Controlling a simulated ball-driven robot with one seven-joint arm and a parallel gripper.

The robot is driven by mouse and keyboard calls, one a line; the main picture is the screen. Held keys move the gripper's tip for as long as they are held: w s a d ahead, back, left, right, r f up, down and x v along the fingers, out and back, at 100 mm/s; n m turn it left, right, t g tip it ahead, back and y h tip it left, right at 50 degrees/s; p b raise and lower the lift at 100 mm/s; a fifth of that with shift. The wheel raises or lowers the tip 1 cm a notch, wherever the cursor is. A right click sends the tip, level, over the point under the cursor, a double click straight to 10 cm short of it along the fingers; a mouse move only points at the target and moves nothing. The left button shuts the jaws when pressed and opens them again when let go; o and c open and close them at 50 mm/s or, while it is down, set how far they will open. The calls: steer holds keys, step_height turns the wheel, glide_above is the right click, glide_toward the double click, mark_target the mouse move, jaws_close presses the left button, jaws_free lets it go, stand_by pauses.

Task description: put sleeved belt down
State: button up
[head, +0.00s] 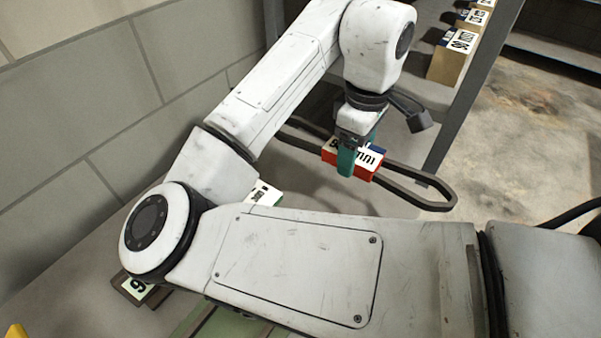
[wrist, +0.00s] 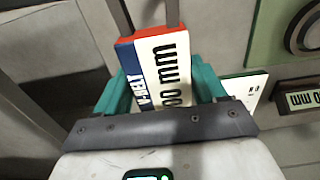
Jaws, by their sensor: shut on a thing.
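The sleeved belt is a long dark loop (head: 430,203) with a red, white and blue card sleeve (head: 363,166) around its middle. The sleeve also shows in the wrist view (wrist: 165,70), with "V-BELT" and a size ending in "mm" printed on it. My gripper (head: 356,158) has teal fingers shut on the sleeve, one on each side, and holds the belt in the air. In the wrist view the fingers (wrist: 162,90) press on both sides of the sleeve. Part of the loop is hidden behind my arm and the gripper.
A shelf rack at the upper right holds several boxes (head: 452,57) with size labels. A grey bench (head: 80,250) lies below, with a white label card (head: 265,194) and a dark framed number plate (head: 136,288) on it. A block wall (head: 80,120) stands at the left.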

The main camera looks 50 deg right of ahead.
mark_target(312, 132)
steer(key=w+f, duration=0.1)
steer(key=w, duration=0.1)
steer(key=w+f, duration=0.1)
steer(key=w, duration=0.1)
steer(key=w+f, duration=0.1)
steer(key=w, duration=0.1)
steer(key=shift+d, duration=0.15)
steer(key=w+f, duration=0.1)
steer(key=f, duration=0.1)
steer(key=w+f, duration=0.2)
steer(key=shift+d, duration=0.1)
steer(key=f, duration=0.1)
steer(key=w+f, duration=0.1)
steer(key=f, duration=0.1)
steer(key=shift+f+p, duration=0.2)
steer(key=shift+p, duration=0.15)
steer(key=shift+f, duration=0.4)
steer(key=o, duration=1.2)
steer(key=shift+f, duration=0.15)
step_height(312, 132, up, 12)
steer(key=shift+r, duration=0.2)
